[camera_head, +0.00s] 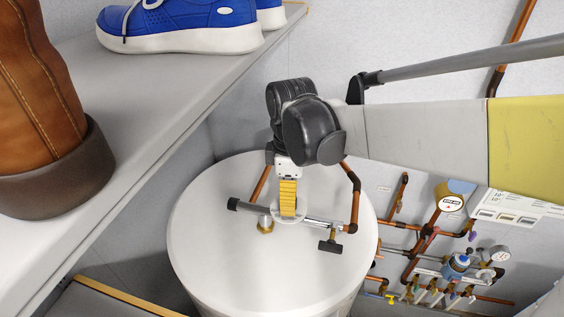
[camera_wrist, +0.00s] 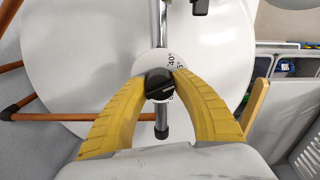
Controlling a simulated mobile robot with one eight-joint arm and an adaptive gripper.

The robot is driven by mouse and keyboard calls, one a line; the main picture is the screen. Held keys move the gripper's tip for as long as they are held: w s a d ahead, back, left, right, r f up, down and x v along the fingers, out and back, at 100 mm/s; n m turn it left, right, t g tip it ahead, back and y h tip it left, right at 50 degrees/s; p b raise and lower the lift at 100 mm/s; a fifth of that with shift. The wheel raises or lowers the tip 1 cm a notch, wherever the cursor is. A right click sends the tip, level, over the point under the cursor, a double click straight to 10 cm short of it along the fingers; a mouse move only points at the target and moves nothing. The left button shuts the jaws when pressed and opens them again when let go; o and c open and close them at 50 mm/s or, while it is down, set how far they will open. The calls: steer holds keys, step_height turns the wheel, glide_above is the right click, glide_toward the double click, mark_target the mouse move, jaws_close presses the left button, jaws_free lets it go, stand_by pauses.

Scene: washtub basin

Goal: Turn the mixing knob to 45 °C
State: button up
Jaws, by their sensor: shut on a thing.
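The black mixing knob (camera_wrist: 158,84) sits between the two yellow fingers of my gripper (camera_wrist: 159,86) in the wrist view, with both fingertips against its sides. A white round dial (camera_wrist: 150,62) surrounds the knob; a "40°" mark shows near its upper right, and other marks are partly hidden by the fingers. A light line on the knob points roughly to the right. In the head view, my gripper (camera_head: 288,203) reaches down onto the valve, and the dial (camera_head: 289,214) shows only as a pale rim. The knob is hidden there. The chrome mixer pipe (camera_head: 322,222) runs past it.
The valve sits above a white round tank (camera_head: 210,255). Copper pipes (camera_head: 354,200) rise beside it, with a black handle (camera_head: 330,246) close by. A grey shelf (camera_head: 150,110) with a brown boot (camera_head: 40,110) and blue shoes (camera_head: 180,25) stands at the left. Gauges and valves (camera_head: 458,265) fill the right.

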steer(key=shift+n, duration=0.5)
steer(key=o, duration=1.2)
step_height(320, 180, up, 12)
